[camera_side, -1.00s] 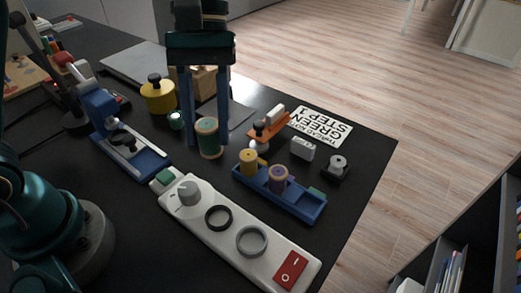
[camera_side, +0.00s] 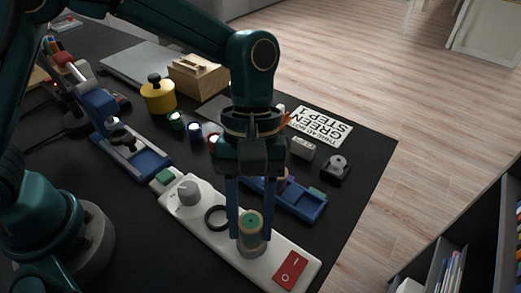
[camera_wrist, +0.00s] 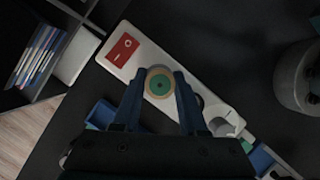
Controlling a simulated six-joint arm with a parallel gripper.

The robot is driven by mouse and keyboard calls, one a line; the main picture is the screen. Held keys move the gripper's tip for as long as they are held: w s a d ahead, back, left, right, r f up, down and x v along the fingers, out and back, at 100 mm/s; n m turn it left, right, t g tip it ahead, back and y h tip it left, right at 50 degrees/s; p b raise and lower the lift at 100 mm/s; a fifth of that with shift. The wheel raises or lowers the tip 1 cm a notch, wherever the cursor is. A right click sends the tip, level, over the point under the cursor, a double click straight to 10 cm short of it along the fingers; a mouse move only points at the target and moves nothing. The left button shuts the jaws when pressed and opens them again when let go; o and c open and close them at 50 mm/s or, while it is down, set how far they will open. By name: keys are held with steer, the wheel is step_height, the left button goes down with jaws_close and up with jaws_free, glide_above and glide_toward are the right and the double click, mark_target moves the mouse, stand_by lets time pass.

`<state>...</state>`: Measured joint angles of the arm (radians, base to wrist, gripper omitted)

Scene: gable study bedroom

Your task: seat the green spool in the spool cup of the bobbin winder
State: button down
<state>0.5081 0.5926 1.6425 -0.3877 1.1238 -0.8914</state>
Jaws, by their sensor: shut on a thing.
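The bobbin winder (camera_side: 190,215) is a long white unit with a grey knob, a black ring and a red switch; it also shows in the wrist view (camera_wrist: 135,68). My gripper (camera_side: 250,226) points down over its switch end, its blue fingers shut on the green spool (camera_side: 250,223). The spool is upright, with a pale wooden end and green centre, and shows between the fingertips in the wrist view (camera_wrist: 160,84). The spool is at the grey ring-shaped cup (camera_side: 252,255), which it mostly hides. I cannot tell whether its foot is inside the cup or just above it.
A blue tray (camera_side: 310,208) with spools stands close behind my gripper, partly hidden. A blue stand (camera_side: 150,163), a yellow pot (camera_side: 158,96) and a wooden box (camera_side: 197,78) are further left. A sign card (camera_side: 322,126) lies near the table's right edge.

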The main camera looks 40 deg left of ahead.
steer(key=shift+f, duration=0.95)
steer(key=shift+f, duration=0.1)
steer(key=shift+c, duration=2.2)
jaws_free()
